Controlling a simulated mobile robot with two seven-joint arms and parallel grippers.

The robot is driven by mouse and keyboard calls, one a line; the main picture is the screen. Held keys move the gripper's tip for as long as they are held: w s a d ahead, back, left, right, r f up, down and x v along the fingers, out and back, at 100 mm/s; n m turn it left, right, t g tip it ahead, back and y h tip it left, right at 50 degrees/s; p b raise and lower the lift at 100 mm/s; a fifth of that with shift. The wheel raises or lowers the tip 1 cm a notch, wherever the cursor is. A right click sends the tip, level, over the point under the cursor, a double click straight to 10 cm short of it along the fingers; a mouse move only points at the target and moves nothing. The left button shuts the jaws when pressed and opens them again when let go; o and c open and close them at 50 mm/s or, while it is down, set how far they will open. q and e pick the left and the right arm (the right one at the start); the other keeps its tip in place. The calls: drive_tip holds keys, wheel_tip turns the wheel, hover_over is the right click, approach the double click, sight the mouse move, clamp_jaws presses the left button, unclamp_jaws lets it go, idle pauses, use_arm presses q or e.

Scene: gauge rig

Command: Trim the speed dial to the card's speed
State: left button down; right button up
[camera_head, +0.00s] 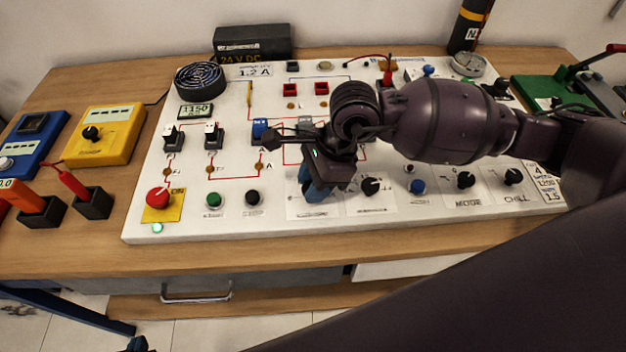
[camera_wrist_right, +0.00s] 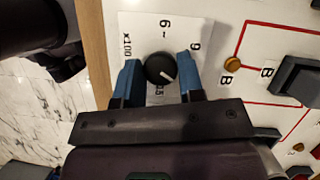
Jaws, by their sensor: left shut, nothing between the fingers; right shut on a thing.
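The speed dial (camera_wrist_right: 160,68) is a black round knob with a white pointer line, on a white plate marked "x100". In the right wrist view its line points to the lower right. My right gripper (camera_head: 318,193) is shut on it, one blue finger on each side; it also shows in the right wrist view (camera_wrist_right: 161,78). In the head view the gripper hides the dial. A small green display (camera_head: 195,111) seems to read 1150. The card (camera_head: 545,181) at the panel's right edge shows small lines, seemingly 4, 1200 and 1.5. My left gripper (camera_head: 137,343) is low at the bottom edge, barely visible.
The white panel (camera_head: 140,224) carries other knobs, including one (camera_head: 370,186) just right of my gripper. A red stop button (camera_head: 158,196) and green and black buttons are to the left. A yellow meter (camera_head: 105,135) stands further left. My right arm covers the panel's right middle.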

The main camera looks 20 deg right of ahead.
drive_tip(key=o, duration=0.9)
drive_tip(key=shift+r, duration=0.15)
drive_tip(key=v, duration=1)
drive_tip(key=shift+r+p, duration=0.3)
drive_tip(key=shift+p, duration=0.1)
drive_tip(key=shift+d, duration=0.15)
